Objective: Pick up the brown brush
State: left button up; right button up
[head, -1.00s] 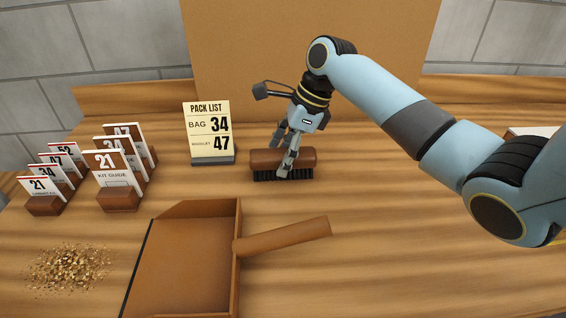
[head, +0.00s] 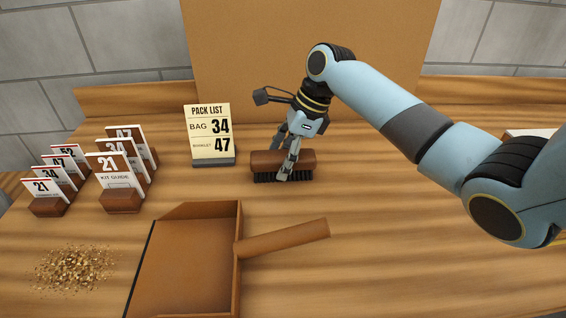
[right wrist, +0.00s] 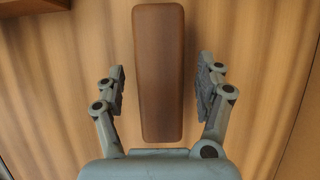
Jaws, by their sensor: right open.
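The brown brush (head: 302,161) stands on the table with its dark bristles down, right of the pack list sign. My right gripper (head: 282,157) reaches down over it from above, with one finger in front of the brush and the other mostly hidden behind it. In the right wrist view, the brush's wooden back (right wrist: 158,72) lies between the two open fingers (right wrist: 163,88), with a gap on each side. My left gripper is not in view.
A brown dustpan (head: 190,262) with a handle (head: 285,238) lies in front of the brush. A pack list sign (head: 209,135) stands to its left. Several numbered cards in wooden holders (head: 120,200) and a pile of crumbs (head: 75,268) are farther left. The table right of the dustpan is clear.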

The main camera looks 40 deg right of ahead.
aim_at(274, 154)
jog(key=c, duration=1.4)
jog(key=shift+o, duration=0.2)
jog(key=shift+b, duration=0.65)
notch_tip(274, 154, up, 5)
jog(key=shift+w+r, duration=0.1)
jog(key=s+d+r+p, duration=0.2)
jog(key=s+r, duration=0.4)
jog(key=s, duration=0.5)
jog(key=shift+s+d+r, duration=0.15)
jog(key=shift+s+d, duration=0.15)
